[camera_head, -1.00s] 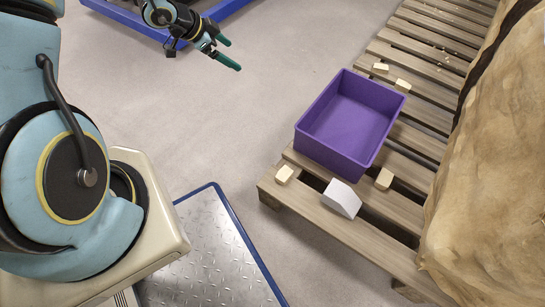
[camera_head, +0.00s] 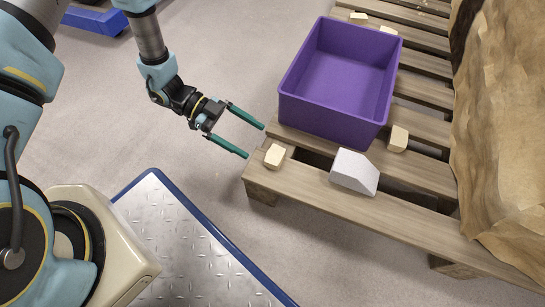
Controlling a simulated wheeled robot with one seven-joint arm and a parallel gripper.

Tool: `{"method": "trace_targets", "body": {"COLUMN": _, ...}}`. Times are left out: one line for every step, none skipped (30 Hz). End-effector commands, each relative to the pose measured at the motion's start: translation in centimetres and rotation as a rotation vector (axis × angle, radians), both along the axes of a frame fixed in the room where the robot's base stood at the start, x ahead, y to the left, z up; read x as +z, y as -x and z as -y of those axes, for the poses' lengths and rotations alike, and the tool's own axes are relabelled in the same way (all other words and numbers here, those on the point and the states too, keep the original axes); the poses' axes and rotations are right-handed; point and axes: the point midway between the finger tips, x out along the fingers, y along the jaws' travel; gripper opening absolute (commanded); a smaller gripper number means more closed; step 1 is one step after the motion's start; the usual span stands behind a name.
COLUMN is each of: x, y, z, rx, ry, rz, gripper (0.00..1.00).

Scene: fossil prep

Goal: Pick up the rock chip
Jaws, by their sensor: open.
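The rock chip (camera_head: 354,171) looks like the pale grey-white, angular block with a sloped face. It lies on the near boards of the wooden pallet (camera_head: 330,197), just in front of the purple bin. My gripper (camera_head: 255,142) is open and empty, with two green fingers pointing right toward the pallet. Its fingertips are near the pallet's left corner, to the left of the chip and apart from it. A small wooden block (camera_head: 275,156) lies between the fingertips and the chip in the picture. The chip is in plain view.
The purple bin (camera_head: 335,124) stands on the pallet behind the chip, and looks empty. Several small wooden blocks, one at the right (camera_head: 398,138), sit around it. A large tan, rough mass (camera_head: 510,130) rises on the right. A blue-edged metal plate (camera_head: 190,250) lies on the floor.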

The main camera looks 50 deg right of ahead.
Motion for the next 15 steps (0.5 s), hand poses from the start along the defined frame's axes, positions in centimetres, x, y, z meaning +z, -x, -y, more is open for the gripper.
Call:
{"method": "trace_targets", "body": {"x": -0.7, "y": 0.8, "z": 0.2, "rx": -0.001, "ry": -0.001, "rz": -0.002, "gripper": 1.0}}
{"method": "trace_targets", "body": {"x": -0.9, "y": 1.3, "z": 0.4, "rx": -0.002, "ry": 0.0, "rz": -0.001, "gripper": 1.0}}
{"method": "trace_targets", "body": {"x": -1.1, "y": 1.8, "z": 0.6, "rx": -0.002, "ry": 0.0, "rz": 0.0, "gripper": 1.0}}
{"method": "trace_targets", "body": {"x": -1.3, "y": 2.2, "z": 0.7, "rx": -0.001, "ry": 0.001, "rz": 0.0, "gripper": 1.0}}
{"method": "trace_targets", "body": {"x": -1.4, "y": 2.5, "z": 0.8, "rx": 0.0, "ry": 0.0, "rz": 0.0, "gripper": 1.0}}
{"method": "trace_targets", "body": {"x": -1.5, "y": 2.8, "z": 0.9, "rx": 0.0, "ry": 0.0, "rz": 0.0, "gripper": 1.0}}
{"method": "trace_targets", "body": {"x": -1.5, "y": 3.0, "z": 0.9, "rx": 0.0, "ry": 0.0, "rz": 0.0, "gripper": 1.0}}
{"method": "trace_targets", "body": {"x": -1.6, "y": 3.1, "z": 1.0, "rx": 0.0, "ry": 0.0, "rz": 0.001, "gripper": 1.0}}
{"method": "trace_targets", "body": {"x": -1.6, "y": 3.3, "z": 1.1, "rx": 0.001, "ry": 0.0, "rz": 0.001, "gripper": 1.0}}
{"method": "trace_targets", "body": {"x": -1.7, "y": 3.4, "z": 1.1, "rx": 0.001, "ry": 0.0, "rz": 0.001, "gripper": 1.0}}
{"method": "trace_targets", "body": {"x": -1.9, "y": 3.5, "z": 1.2, "rx": 0.001, "ry": 0.0, "rz": 0.001, "gripper": 1.0}}
{"method": "trace_targets", "body": {"x": -2.1, "y": 3.8, "z": 1.3, "rx": 0.001, "ry": 0.0, "rz": 0.001, "gripper": 1.0}}
{"method": "trace_targets", "body": {"x": -2.3, "y": 4.1, "z": 1.3, "rx": 0.0, "ry": 0.001, "rz": 0.001, "gripper": 1.0}}
{"method": "trace_targets", "body": {"x": -2.5, "y": 4.4, "z": 1.4, "rx": 0.0, "ry": 0.001, "rz": 0.001, "gripper": 1.0}}
{"method": "trace_targets", "body": {"x": -2.8, "y": 4.8, "z": 1.5, "rx": 0.0, "ry": 0.0, "rz": 0.001, "gripper": 1.0}}
